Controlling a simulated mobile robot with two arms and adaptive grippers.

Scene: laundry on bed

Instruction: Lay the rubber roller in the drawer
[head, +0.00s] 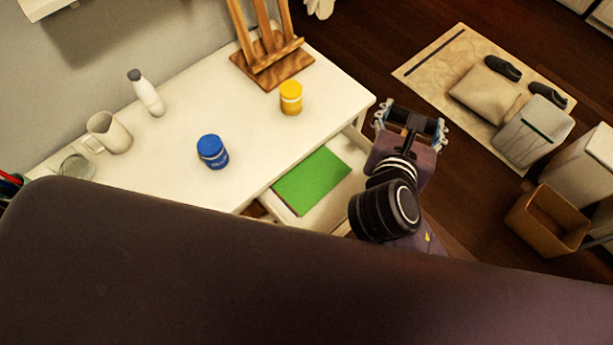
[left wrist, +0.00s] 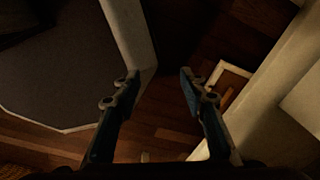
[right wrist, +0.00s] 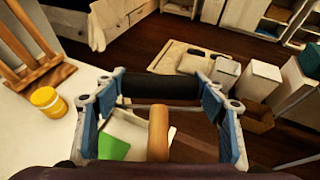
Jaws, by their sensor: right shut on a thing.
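My right gripper (head: 411,121) is shut on the rubber roller (right wrist: 160,89), a black cylinder with a wooden handle (right wrist: 158,133). It holds the roller in the air beyond the desk's right edge, to the right of the drawer. The open drawer (head: 334,203) juts from the desk's front and holds a flat green item (head: 312,180). The drawer also shows in the right wrist view (right wrist: 130,130), below the roller and partly hidden by the handle. My left gripper (left wrist: 158,80) is open and empty; the head view does not show it.
The white desk (head: 250,138) bears a blue jar (head: 212,152), a yellow jar (head: 290,98), a white bottle (head: 146,93), a mug (head: 108,133) and a wooden easel (head: 270,60). On the floor at right are a mat (head: 440,72), bins and a brown box (head: 547,222).

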